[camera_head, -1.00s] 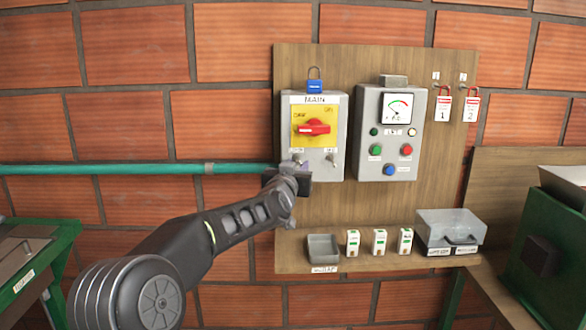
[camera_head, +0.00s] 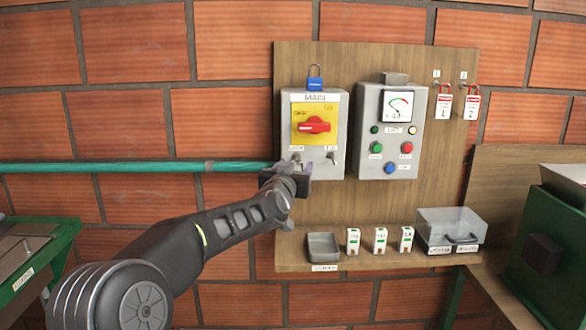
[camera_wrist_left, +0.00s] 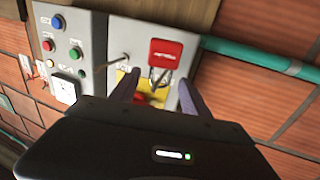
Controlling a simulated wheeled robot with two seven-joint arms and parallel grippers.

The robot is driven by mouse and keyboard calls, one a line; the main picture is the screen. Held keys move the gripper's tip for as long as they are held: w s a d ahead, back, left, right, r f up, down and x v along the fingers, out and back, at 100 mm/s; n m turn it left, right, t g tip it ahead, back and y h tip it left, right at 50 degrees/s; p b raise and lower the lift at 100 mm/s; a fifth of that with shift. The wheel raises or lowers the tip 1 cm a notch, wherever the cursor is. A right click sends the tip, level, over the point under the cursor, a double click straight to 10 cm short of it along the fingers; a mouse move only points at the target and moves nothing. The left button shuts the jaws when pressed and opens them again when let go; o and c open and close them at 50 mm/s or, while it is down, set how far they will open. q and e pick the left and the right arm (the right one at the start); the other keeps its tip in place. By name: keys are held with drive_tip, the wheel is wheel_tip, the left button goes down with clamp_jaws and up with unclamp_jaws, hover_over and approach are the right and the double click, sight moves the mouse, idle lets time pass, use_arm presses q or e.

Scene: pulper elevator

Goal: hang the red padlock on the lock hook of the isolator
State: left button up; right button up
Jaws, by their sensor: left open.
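The isolator (camera_head: 341,110) is the grey MAIN box with a yellow plate and a red handle (camera_head: 314,125). Two small hooks stick out low on its front; my left gripper (camera_head: 303,166) is right at the left one. In the left wrist view, which is upside down, the red padlock (camera_wrist_left: 166,53) has its shackle by a hook and looks hung there, though the contact is not clear. My left gripper (camera_wrist_left: 157,88) is open, its fingers apart on either side of the shackle. The head view hides the padlock behind the gripper. My right gripper is not in view.
A blue padlock (camera_head: 315,84) sits on top of the isolator. A control box (camera_head: 390,130) stands to its right, then two tagged locks (camera_head: 457,105). Below is a shelf with a grey tray (camera_head: 323,246), several white blocks and a clear bin (camera_head: 450,228). A green pipe (camera_head: 130,168) runs left.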

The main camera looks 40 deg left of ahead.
use_arm(q)
drive_tip(key=b+v, duration=0.1)
drive_tip(key=v, duration=0.5)
drive_tip(key=shift+a, duration=0.2)
